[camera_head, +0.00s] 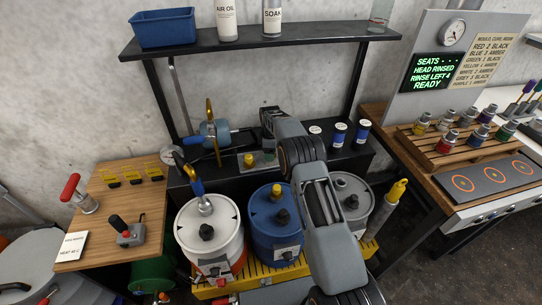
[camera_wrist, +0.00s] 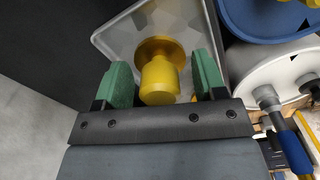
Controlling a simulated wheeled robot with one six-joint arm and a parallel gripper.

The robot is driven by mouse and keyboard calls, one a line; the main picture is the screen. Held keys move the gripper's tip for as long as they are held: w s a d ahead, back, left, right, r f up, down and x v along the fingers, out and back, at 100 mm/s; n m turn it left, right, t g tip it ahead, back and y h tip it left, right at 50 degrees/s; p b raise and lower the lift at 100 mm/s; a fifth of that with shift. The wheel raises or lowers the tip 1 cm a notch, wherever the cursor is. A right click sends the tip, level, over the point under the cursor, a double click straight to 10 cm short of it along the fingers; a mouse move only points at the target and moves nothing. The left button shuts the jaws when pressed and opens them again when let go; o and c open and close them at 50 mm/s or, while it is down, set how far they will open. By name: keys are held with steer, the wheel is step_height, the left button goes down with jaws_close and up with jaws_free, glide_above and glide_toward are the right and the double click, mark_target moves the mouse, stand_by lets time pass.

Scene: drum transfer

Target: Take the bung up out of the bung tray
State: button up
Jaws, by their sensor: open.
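The yellow bung (camera_wrist: 160,78) stands in the pale grey bung tray (camera_wrist: 116,38) in the wrist view, with its wide round flange at the far end. My gripper (camera_wrist: 165,82) is open, with one green finger on each side of the bung. A narrow gap shows between each finger and the bung. The bung's height relative to the fingertips is hard to judge.
A white drum (camera_head: 220,232) with an upright tool, a blue drum (camera_head: 265,240) and a grey drum (camera_head: 350,190) stand in front of the bench. A blue-bodied device (camera_head: 212,133) is left of the bung. Blue-and-white cans (camera_head: 339,135) stand to the right. A shelf (camera_head: 255,40) spans above.

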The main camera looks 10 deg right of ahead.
steer(key=c, duration=1.1)
steer(key=shift+o, duration=0.2)
steer(key=shift+r, duration=0.15)
steer(key=shift+r+b, duration=0.3)
steer(key=shift+r, duration=0.2)
steer(key=s+a+r+b, duration=0.1)
steer(key=s+a+r, duration=0.1)
steer(key=s+r, duration=1.2)
steer(key=shift+r, duration=0.4)
